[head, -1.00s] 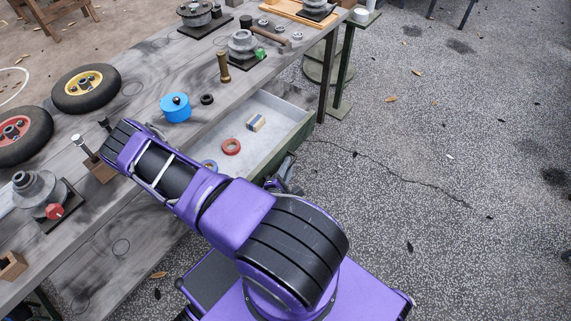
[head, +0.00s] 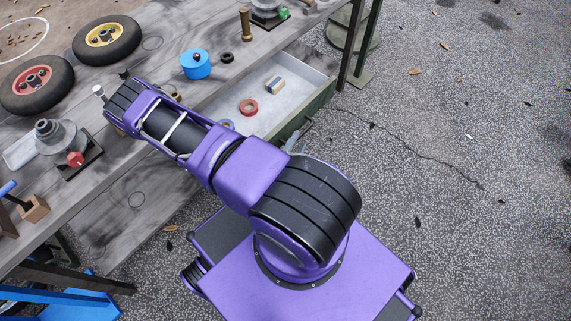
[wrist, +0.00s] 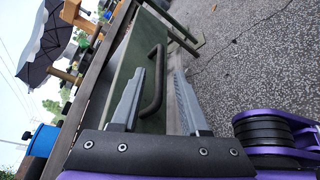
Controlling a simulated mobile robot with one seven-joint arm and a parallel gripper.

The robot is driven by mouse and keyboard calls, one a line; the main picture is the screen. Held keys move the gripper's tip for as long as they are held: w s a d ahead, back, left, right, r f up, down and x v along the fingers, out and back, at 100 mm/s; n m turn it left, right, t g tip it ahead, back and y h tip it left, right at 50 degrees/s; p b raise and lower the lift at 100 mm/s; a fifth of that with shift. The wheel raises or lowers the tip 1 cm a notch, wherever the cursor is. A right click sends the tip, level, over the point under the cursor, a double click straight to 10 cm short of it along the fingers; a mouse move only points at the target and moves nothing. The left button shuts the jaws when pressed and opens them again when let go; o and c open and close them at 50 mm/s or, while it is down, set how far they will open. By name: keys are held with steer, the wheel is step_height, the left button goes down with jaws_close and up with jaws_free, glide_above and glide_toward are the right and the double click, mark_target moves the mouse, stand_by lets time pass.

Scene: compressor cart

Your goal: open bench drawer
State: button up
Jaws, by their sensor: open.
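The bench drawer (head: 318,101) is pulled out from under the grey bench top, with its pale inside showing in the head view. Its green front (wrist: 127,72) fills the middle of the wrist view. The dark bar handle (wrist: 153,85) stands out from that front. My gripper (wrist: 160,71) is open at the drawer front. In the wrist view the handle shows between the two fingers, close to the left one, and nothing is gripped. I cannot tell whether a finger touches it. In the head view my arm hides most of the gripper.
A red ring (head: 249,107), a small box (head: 275,85) and a partly hidden blue ring lie in the drawer. A blue tin (head: 195,65), wheels (head: 106,38) and fittings stand on the bench (head: 165,50). A bench leg (head: 361,45) stands beyond the drawer. The speckled floor at right is mostly clear.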

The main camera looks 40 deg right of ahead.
steer(key=v, duration=1.1)
steer(key=shift+a, duration=0.2)
steer(key=shift+s, duration=0.1)
